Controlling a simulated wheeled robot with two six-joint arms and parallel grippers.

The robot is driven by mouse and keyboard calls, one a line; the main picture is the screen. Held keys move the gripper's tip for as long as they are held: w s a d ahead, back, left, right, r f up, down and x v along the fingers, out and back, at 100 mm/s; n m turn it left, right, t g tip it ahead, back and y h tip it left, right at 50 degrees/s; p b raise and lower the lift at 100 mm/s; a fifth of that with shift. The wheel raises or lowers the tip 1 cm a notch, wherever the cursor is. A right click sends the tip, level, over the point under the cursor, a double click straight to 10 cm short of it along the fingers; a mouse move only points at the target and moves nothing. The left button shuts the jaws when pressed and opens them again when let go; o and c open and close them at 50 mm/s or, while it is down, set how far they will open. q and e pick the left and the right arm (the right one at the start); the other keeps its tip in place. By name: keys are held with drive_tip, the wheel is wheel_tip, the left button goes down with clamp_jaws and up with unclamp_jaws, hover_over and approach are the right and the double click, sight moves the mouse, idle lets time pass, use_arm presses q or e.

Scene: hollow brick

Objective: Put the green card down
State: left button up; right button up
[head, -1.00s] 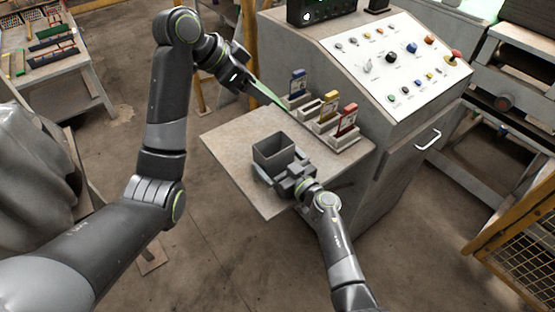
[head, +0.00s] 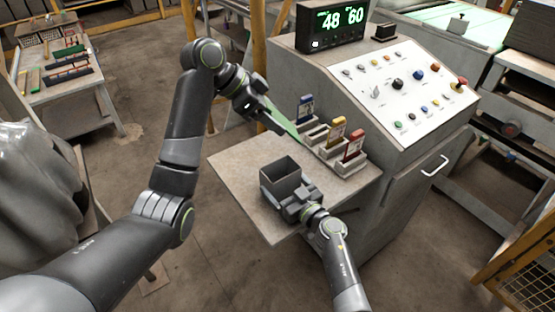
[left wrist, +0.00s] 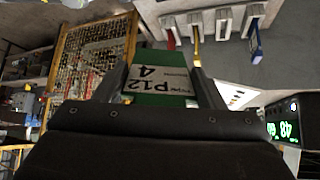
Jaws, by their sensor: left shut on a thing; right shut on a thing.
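The green card (head: 283,123) is in my left gripper (head: 272,121), held in the air just left of a row of card holders on the grey side table. In the left wrist view the card (left wrist: 157,76) lies between the two fingers, with "P12 4" printed on it. The holders carry a blue card (head: 305,106), a yellow card (head: 337,130) and a red card (head: 353,144). An empty holder (head: 315,134) stands between blue and yellow. My right gripper (head: 291,203) is shut on the near side of a hollow grey box (head: 281,176); its fingertips are hard to see.
The table (head: 233,163) has free room left of the box. A sloped control panel (head: 410,85) with knobs and buttons rises behind the holders. A display (head: 331,24) reads 48 and 60. A yellow post (head: 260,45) stands behind my left gripper.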

use_arm(q)
wheel_tip(320, 180, down, 8)
drive_tip(key=shift+f, duration=0.25)
drive_tip(key=shift+f, duration=0.6)
drive_tip(key=o, duration=1)
drive_tip(key=v, duration=1.3)
drive_tip(key=shift+d+r, duration=0.2)
drive_tip(key=shift+d, duration=0.05)
